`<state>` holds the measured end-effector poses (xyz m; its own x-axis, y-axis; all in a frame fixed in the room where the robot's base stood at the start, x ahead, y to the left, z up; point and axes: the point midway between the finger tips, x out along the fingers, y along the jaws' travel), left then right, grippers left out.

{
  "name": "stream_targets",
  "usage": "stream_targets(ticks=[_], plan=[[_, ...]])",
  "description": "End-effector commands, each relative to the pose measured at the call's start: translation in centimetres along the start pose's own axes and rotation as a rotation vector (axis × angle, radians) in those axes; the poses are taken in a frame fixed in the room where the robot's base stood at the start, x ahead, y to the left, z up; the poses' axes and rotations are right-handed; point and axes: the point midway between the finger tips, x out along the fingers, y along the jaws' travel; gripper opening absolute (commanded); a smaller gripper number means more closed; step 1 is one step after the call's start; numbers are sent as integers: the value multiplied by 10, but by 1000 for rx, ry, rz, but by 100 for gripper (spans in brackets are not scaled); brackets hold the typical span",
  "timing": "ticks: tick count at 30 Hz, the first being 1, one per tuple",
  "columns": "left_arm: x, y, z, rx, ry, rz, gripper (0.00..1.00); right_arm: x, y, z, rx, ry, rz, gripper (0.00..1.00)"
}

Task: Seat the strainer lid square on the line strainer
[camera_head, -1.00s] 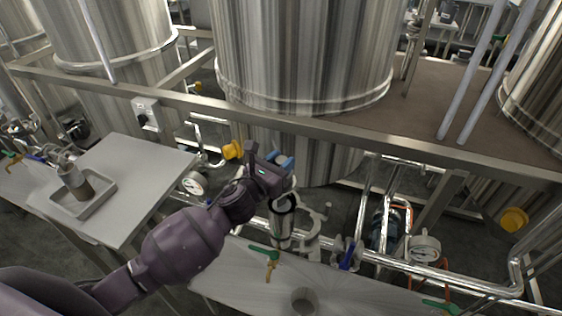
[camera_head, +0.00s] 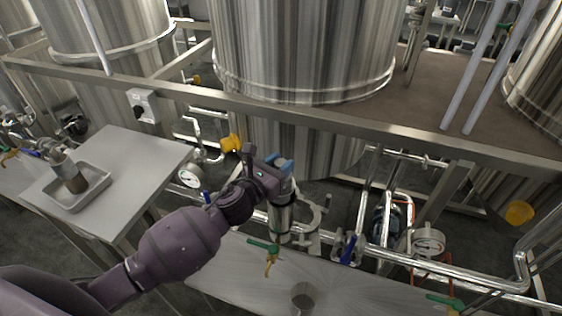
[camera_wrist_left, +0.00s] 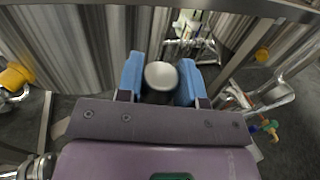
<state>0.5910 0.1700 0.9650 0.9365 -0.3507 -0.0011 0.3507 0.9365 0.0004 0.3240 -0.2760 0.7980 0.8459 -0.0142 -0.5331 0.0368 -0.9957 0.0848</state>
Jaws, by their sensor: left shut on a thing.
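The line strainer (camera_head: 280,218) is an upright shiny metal cylinder on the pipework behind the front bench. My left gripper (camera_head: 280,168), with blue fingers, is directly over its top. In the left wrist view the gripper (camera_wrist_left: 161,82) is shut on a round, pale grey thing that looks like the strainer lid (camera_wrist_left: 161,75), one finger on each side. In the head view the gripper hides most of the lid and the strainer's top rim. I cannot tell whether the lid touches the rim or sits square. My right gripper is not in view.
An open metal clamp (camera_head: 318,214) stands just right of the strainer. A green-handled valve (camera_head: 264,246) and a blue-handled valve (camera_head: 348,250) are close by. A cup (camera_head: 303,297) stands on the front bench. A tray (camera_head: 72,205) holding a jar is on the left table. A frame rail runs behind.

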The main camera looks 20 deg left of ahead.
Motion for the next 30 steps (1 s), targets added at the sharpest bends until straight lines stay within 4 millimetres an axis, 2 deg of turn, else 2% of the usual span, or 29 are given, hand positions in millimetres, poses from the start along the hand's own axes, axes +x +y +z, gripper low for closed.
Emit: stream_targets(ticks=[1,7,30], plan=[[0,0,-6,-1,0,0,0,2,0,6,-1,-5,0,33],[0,0,-13,-1,-1,0,0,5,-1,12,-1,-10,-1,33],[0,0,-12,1,-2,-12,0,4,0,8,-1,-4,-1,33]])
